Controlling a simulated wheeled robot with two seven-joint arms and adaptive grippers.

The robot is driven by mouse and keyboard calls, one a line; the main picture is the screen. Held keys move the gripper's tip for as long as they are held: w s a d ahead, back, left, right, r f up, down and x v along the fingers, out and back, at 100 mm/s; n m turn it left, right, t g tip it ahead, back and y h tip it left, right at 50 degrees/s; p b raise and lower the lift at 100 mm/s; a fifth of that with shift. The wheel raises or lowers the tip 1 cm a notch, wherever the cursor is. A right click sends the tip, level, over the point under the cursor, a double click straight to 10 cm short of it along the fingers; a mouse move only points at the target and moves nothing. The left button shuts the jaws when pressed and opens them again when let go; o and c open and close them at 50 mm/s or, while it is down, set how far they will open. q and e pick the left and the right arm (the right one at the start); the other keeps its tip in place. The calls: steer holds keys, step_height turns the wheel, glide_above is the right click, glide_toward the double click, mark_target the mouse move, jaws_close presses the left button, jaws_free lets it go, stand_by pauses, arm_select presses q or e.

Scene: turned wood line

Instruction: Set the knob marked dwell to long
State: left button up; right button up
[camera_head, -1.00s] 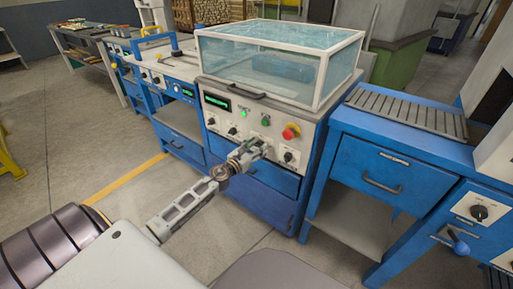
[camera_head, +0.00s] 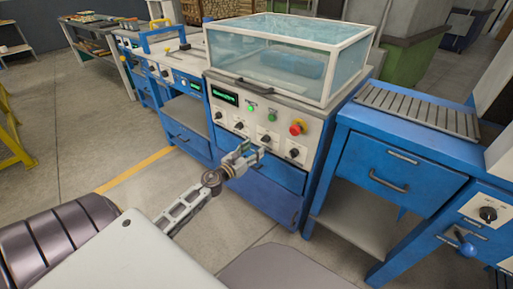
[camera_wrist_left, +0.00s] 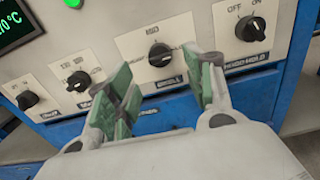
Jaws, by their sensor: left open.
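The knob marked dwell (camera_head: 266,139) is the third black knob from the left on the lower panel of the blue-and-white machine. In the left wrist view the dwell knob (camera_wrist_left: 160,54) has MID above it and a partly hidden label below, and its pointer looks turned up towards MID. My left gripper (camera_head: 250,153) is open and empty just in front of and below the knob. In the left wrist view its green-padded fingers (camera_wrist_left: 163,75) stand apart on either side of the knob's lower area, with no contact visible. My right gripper is out of view.
An ON/OFF knob (camera_wrist_left: 250,28) sits to the right of dwell, and other knobs to the left. A red emergency button (camera_head: 298,127) is above the panel's right end. A clear-sided cover (camera_head: 290,60) tops the machine; a blue drawer (camera_head: 275,170) lies below.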

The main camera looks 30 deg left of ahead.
arm_select(q)
steer(key=shift+s+a, duration=0.15)
steer(key=shift+s, duration=1.2)
steer(key=shift+s+a, duration=0.1)
steer(key=shift+s, duration=1.2)
